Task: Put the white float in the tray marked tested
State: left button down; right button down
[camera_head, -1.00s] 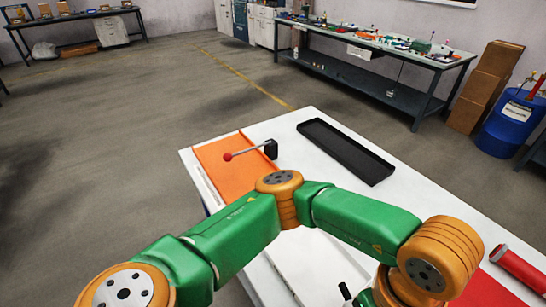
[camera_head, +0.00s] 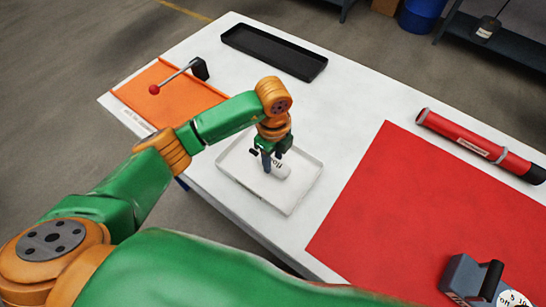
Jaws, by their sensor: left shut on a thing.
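The white float (camera_head: 280,171), a small cylinder with dark lettering, is in the jaws of my left gripper (camera_head: 271,163). The gripper points down and is shut on the float, hiding part of it. Both are over the shallow white tray (camera_head: 297,190) in the middle of the table. I cannot tell whether the float touches the tray floor. No "tested" marking can be read on this tray. My right gripper is not in view.
A long black tray (camera_head: 274,48) lies at the back. An orange mat (camera_head: 172,104) with a red-knobbed lever (camera_head: 178,75) is at the left. A red mat (camera_head: 430,205) covers the right, with a red tube (camera_head: 475,145) behind it and a grey device (camera_head: 472,280) in front.

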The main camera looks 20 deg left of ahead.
aim_at(273, 161)
pick_arm(q)
jog(key=shift+f, duration=0.45)
jog(key=shift+f, duration=0.2)
jog(key=shift+c, duration=2.1)
grip_release()
jog(key=shift+r, duration=0.25)
notch_tip(273, 161, up, 7)
jog(key=shift+w+b, duration=0.1)
jog(key=shift+b, duration=0.55)
notch_tip(273, 161, up, 5)
jog(key=shift+p, duration=0.4)
